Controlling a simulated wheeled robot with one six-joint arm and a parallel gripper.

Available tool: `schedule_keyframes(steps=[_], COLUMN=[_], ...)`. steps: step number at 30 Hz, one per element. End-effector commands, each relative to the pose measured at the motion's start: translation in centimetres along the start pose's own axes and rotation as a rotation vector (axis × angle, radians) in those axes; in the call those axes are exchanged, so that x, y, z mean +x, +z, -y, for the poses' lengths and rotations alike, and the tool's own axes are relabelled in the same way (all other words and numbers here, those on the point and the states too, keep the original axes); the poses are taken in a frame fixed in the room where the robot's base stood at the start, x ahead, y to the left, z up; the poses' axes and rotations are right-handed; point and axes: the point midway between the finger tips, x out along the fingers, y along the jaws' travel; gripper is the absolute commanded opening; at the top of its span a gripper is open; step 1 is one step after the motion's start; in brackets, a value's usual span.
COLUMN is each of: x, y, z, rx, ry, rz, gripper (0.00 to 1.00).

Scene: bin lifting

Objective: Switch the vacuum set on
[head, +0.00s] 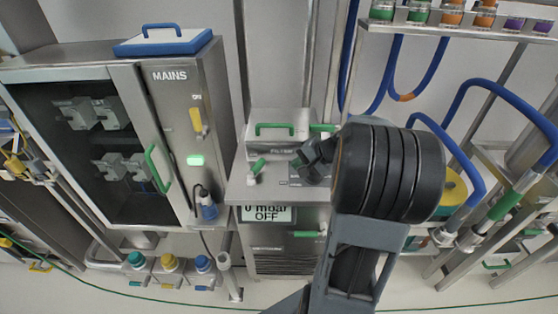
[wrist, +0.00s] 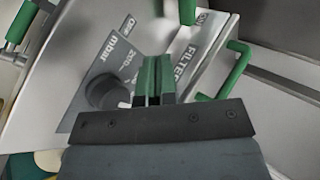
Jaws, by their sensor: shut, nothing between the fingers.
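The vacuum set (head: 236,187) is a steel cabinet in the middle of the head view. Its display (head: 268,214) reads "0 mbar OFF". In the wrist view a dark label panel (wrist: 118,52) with "mbar" on it lies on its top. A round black knob (wrist: 106,92) stands on that panel. My gripper (head: 300,164) is over the cabinet's top, and its arm hides the right part. In the wrist view the green fingers of my gripper (wrist: 152,62) are together and empty, just right of the knob. Contact with the knob cannot be told.
A box marked FILTER (head: 283,130) with a green handle stands behind my gripper. A green-tipped lever (head: 256,168) rises at the cabinet's top left. The MAINS cabinet (head: 176,100) is at left, with a green lamp lit. Blue hoses (head: 470,165) hang at right.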

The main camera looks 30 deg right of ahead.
Motion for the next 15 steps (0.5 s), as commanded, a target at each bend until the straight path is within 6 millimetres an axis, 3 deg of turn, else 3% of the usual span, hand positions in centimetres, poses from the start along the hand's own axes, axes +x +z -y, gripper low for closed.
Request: schedule_keyframes(steps=[15], x=[9.3], y=[0.1], z=[0.0], rx=[0.004], ry=[-0.002], rz=[0.005], gripper=[0.0])
